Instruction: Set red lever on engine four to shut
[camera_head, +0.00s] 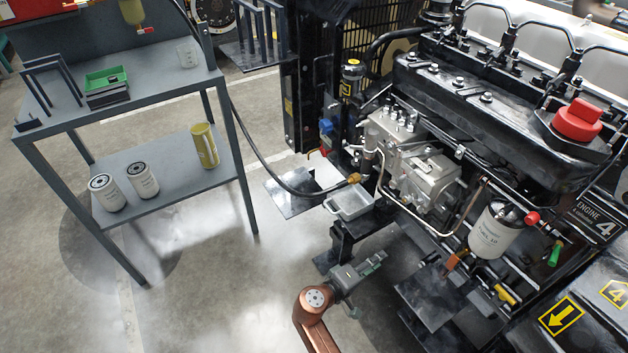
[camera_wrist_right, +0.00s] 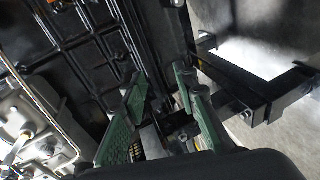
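Engine four, marked by an "ENGINE 4" plate (camera_head: 597,222), fills the right of the head view. A small red handle-like part (camera_head: 532,218) shows beside the white fuel filter (camera_head: 493,232). Another small red part (camera_head: 324,150) sits below a blue one at the engine's left end. I cannot tell which is the lever, or its setting. My right gripper (camera_head: 374,262) is below the grey tray, left of the filter, touching no red part that I can see. In the right wrist view its green-padded fingers (camera_wrist_right: 160,100) are apart and empty. My left gripper is not in view.
A grey shelf table (camera_head: 165,183) stands at the left with filters and a yellow jug (camera_head: 205,146). A grey tray (camera_head: 350,203) and a black hose (camera_head: 275,172) lie left of the engine. A yellow handle (camera_head: 505,294) and green handle (camera_head: 555,254) are near the filter.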

